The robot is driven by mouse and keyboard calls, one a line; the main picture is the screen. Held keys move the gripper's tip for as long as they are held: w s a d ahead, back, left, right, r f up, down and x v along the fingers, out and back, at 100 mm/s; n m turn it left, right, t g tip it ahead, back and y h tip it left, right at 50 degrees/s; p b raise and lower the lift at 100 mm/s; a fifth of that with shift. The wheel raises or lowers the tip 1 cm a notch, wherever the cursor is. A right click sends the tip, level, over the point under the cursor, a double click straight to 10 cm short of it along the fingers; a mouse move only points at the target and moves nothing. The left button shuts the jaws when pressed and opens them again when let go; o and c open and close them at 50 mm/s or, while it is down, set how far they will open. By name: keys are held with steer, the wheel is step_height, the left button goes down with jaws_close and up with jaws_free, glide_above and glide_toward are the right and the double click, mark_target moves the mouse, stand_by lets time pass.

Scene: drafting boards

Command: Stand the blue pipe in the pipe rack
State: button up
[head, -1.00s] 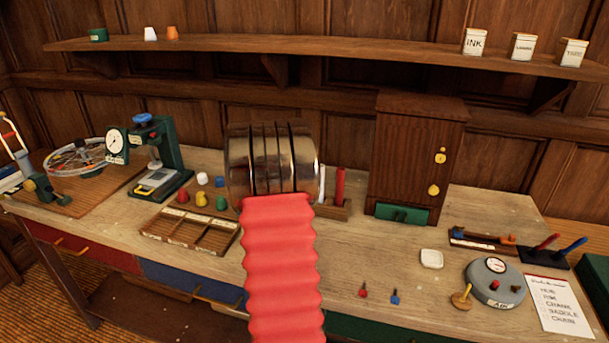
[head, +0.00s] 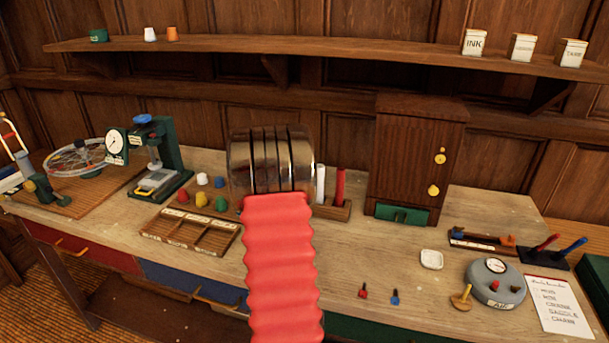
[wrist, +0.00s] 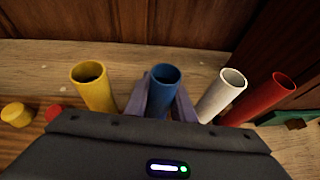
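The blue pipe (wrist: 162,90) stands roughly upright between the two purple-grey fingers of my gripper (wrist: 164,100), which close against its sides. It is in line between the yellow pipe (wrist: 93,86) and the white pipe (wrist: 222,95); its lower end is hidden by my gripper body. In the head view my arm hides the gripper and the blue pipe. The wooden pipe rack (head: 333,211) shows its right end, with the white pipe (head: 320,184) and red pipe (head: 339,187) standing in it. I cannot see whether the blue pipe's foot is in the rack.
A tall wooden cabinet (head: 418,150) stands close right of the rack. Several small coloured pieces and a divided tray (head: 190,234) lie to the left. The red pipe (wrist: 263,96) leans right in the wrist view.

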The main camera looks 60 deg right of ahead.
steer(key=o, duration=0.4)
steer(key=shift+a+r, duration=0.1)
steer(key=shift+r, duration=0.05)
steer(key=v, duration=1.2)
stand_by(0.6)
